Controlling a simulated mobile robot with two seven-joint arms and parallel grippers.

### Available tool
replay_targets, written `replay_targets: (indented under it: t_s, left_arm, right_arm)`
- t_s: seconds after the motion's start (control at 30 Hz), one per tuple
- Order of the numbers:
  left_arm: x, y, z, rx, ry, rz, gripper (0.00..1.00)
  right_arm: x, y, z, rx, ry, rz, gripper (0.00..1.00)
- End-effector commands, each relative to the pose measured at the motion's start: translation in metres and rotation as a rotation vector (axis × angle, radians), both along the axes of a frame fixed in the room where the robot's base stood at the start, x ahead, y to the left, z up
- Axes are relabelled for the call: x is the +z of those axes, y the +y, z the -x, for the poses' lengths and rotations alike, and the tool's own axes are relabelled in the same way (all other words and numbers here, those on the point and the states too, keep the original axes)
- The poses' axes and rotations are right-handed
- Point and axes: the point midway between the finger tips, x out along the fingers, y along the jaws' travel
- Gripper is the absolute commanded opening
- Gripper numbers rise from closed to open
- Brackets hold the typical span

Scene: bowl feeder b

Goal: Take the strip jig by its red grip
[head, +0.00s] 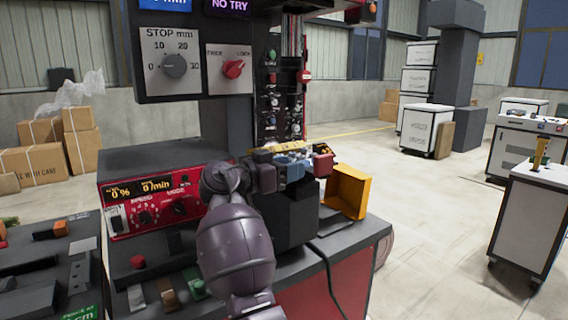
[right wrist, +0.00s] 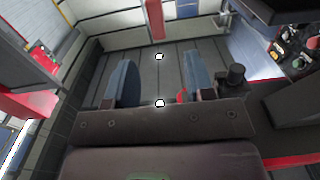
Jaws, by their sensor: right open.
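In the head view, a thin yellow strip (head: 279,147) with darker marks shows just behind my right gripper, at the foot of the machine's column; it looks like the strip jig. A small red block (head: 322,161) shows near its right end; I cannot tell whether it is the jig's grip. My right gripper (head: 289,167) with blue fingers is in front of the strip and hides part of it. In the right wrist view the fingers (right wrist: 161,72) are spread with nothing clearly between them. A small red piece (right wrist: 182,96) shows beside one finger. My left gripper is out of view.
A red control box (head: 150,195) with dials stands left of my right arm. An open yellow tray (head: 346,190) is right of the gripper. A dark cable runs over the bench. A white cabinet (head: 528,218) stands far right; the floor between is clear.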

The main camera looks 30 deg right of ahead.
Motion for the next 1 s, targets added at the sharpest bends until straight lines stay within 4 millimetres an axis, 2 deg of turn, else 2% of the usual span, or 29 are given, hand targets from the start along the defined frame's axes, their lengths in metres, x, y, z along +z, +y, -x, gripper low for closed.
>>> replay_targets:
  t_s: [0.17,0.5,0.77,1.0]
  left_arm:
    - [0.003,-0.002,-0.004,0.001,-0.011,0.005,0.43]
    - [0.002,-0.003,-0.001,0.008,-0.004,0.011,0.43]
    - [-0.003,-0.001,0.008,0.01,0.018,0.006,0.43]
    - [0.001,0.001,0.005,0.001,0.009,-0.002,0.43]
  right_arm:
    - [0.005,-0.004,0.0,-0.016,-0.012,0.001,0.49]
    - [0.006,-0.047,-0.003,-0.015,-0.012,0.001,0.49]
    - [0.005,-0.064,-0.004,-0.015,-0.012,0.0,0.49]
    - [0.006,-0.095,-0.006,-0.014,-0.012,0.0,0.49]
